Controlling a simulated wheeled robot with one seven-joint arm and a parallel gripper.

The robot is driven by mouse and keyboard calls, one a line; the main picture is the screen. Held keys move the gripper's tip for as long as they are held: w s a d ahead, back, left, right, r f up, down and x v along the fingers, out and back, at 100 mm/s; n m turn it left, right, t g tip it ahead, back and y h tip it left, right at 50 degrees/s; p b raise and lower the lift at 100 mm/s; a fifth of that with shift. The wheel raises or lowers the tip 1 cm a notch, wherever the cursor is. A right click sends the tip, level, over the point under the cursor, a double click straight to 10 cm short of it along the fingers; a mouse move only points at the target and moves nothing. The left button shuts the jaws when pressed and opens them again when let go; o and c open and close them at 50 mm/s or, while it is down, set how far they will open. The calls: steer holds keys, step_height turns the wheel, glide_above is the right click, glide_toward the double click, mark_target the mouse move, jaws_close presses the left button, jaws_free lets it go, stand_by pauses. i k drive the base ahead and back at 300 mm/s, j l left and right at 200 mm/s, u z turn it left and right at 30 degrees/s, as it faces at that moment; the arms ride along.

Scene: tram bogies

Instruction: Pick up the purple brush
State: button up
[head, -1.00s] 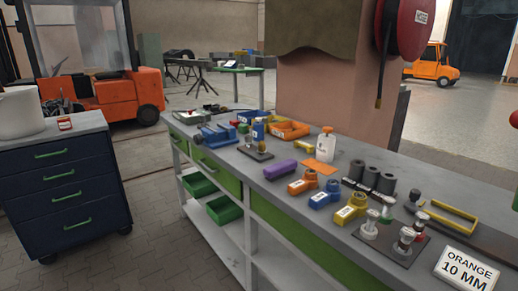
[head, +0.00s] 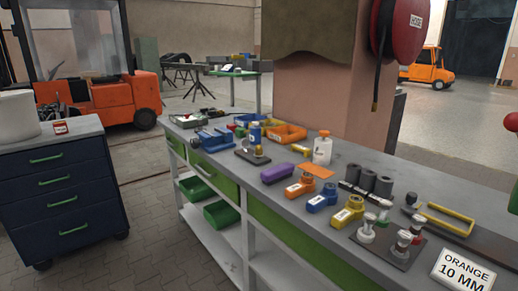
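The purple brush (head: 276,173) lies on the grey top of the long workbench (head: 262,205), near its front edge. It is an elongated purple block; its bristles cannot be made out. It lies left of an orange tool (head: 300,186) and in front of a white bottle with an orange cap (head: 322,149). Nothing covers it. My gripper is not in view.
Blue and yellow tools (head: 348,211) continue the row to the right. A navy drawer cabinet (head: 62,195) stands left, with paved floor between.

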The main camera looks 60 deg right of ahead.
mark_target(270, 176)
steer(key=i+l+z, duration=0.15)
steer(key=l, duration=0.3)
steer(key=i+l+z, duration=0.15)
steer(key=l, duration=0.25)
steer(key=i+l+z, duration=0.15)
steer(key=i+l, duration=0.1)
steer(key=l, duration=0.1)
